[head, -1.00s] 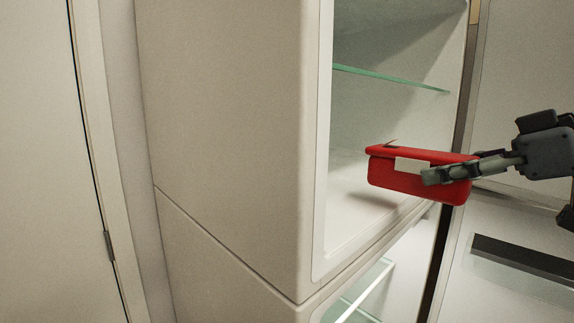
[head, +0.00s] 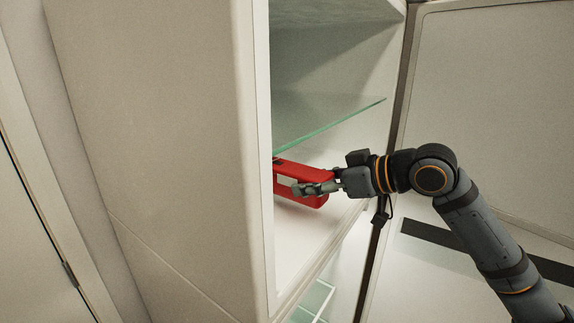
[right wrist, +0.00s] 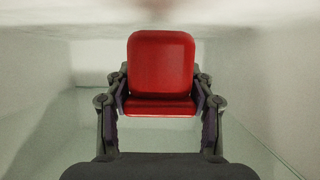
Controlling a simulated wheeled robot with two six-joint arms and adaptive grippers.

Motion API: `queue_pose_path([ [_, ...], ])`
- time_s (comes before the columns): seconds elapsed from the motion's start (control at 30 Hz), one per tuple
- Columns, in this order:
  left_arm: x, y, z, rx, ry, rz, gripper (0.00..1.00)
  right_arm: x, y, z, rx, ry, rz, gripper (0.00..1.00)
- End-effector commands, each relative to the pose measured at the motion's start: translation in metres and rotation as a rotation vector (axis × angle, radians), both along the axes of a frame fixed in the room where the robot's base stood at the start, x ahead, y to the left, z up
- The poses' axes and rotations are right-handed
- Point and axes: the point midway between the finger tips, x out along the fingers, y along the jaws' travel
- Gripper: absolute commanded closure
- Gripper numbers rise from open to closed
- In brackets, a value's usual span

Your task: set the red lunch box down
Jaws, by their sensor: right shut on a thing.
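The red lunch box (head: 309,172) is inside the open fridge compartment, below the glass shelf. Its left end is hidden behind the fridge's side wall. My right gripper (head: 314,187) is shut on the box from the right. In the right wrist view the lunch box (right wrist: 160,68) sits between the two fingers, which touch its sides. I cannot tell whether its underside touches the compartment floor (head: 296,240). My left gripper is not in view.
The glass shelf (head: 325,118) spans the compartment above the box. The fridge's side wall (head: 165,130) stands at left. The open fridge door (head: 480,110) is at right, behind my right arm. A lower compartment with glass (head: 313,298) shows below.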

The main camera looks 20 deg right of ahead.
Motion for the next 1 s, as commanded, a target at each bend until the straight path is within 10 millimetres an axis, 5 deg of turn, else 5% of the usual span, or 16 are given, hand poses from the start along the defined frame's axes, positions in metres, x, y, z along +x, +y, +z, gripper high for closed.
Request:
queue_pose_path([
  [0.1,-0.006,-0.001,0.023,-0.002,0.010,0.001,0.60,0.011,0.012,0.008,0.012,0.003,0.003,0.96],
  [0.43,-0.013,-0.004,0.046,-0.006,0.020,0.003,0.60,0.045,0.037,0.003,0.006,-0.001,-0.001,0.96],
  [0.67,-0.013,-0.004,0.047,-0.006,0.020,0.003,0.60,0.050,0.040,-0.002,0.000,0.001,-0.001,0.96],
  [1.0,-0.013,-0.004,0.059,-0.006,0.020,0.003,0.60,0.049,0.040,-0.036,0.000,0.000,-0.001,0.96],
])
